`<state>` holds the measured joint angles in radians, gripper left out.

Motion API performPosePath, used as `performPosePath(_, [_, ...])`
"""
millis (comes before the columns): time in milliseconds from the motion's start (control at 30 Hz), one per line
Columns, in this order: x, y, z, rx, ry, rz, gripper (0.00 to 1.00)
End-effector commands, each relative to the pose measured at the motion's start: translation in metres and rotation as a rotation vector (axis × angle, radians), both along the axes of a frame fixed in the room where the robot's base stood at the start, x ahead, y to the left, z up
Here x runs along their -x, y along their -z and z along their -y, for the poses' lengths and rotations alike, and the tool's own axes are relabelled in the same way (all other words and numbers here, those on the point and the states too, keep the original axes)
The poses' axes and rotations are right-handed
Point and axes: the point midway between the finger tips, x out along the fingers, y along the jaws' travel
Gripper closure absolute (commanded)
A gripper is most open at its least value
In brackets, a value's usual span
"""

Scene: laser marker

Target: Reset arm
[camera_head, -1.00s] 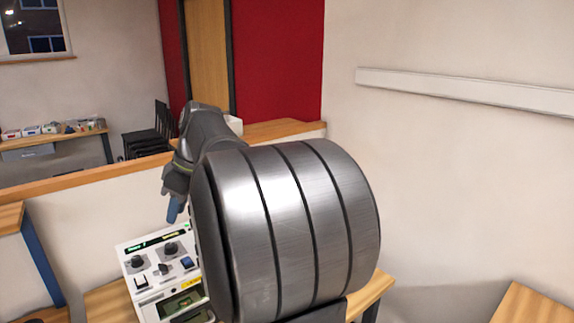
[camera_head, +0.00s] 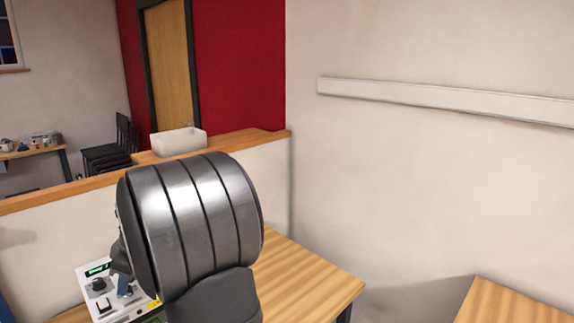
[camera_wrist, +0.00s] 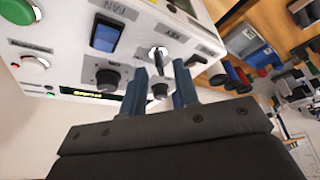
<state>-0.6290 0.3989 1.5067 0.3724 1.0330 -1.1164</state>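A white control box (camera_head: 90,272) with a green display and knobs stands at the lower left in the head view, partly hidden by my arm. The wrist view shows its panel (camera_wrist: 218,42) close up, with a blue rocker switch (camera_wrist: 105,36), a key switch (camera_wrist: 157,54) and black knobs. My gripper (camera_wrist: 161,72) points at this panel with its two blue fingers apart. A dark knob (camera_wrist: 159,91) shows in the gap between the fingers; I see no clear contact with it. In the head view my arm hides most of the gripper.
A wooden table (camera_head: 305,278) extends right of the box, with bare room. A low partition with a wooden top (camera_head: 240,140) stands behind, carrying a white bin (camera_head: 180,141). Another wooden table (camera_head: 505,305) is at the lower right. The wrist view shows tools (camera_wrist: 245,50) on a wooden surface.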

Motion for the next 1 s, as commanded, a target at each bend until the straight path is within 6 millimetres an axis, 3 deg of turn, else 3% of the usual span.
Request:
performPosePath(167, [0.0,0.007,-0.003,0.0,0.0,-0.001,0.72])
performPosePath(567, [0.0,0.001,-0.001,-0.001,0.001,0.001,0.72])
performPosePath(767, [0.0,-0.025,0.01,-0.002,0.001,0.002,0.72])
performPosePath(1000, [-0.001,-0.07,0.028,-0.002,0.001,0.003,0.72])
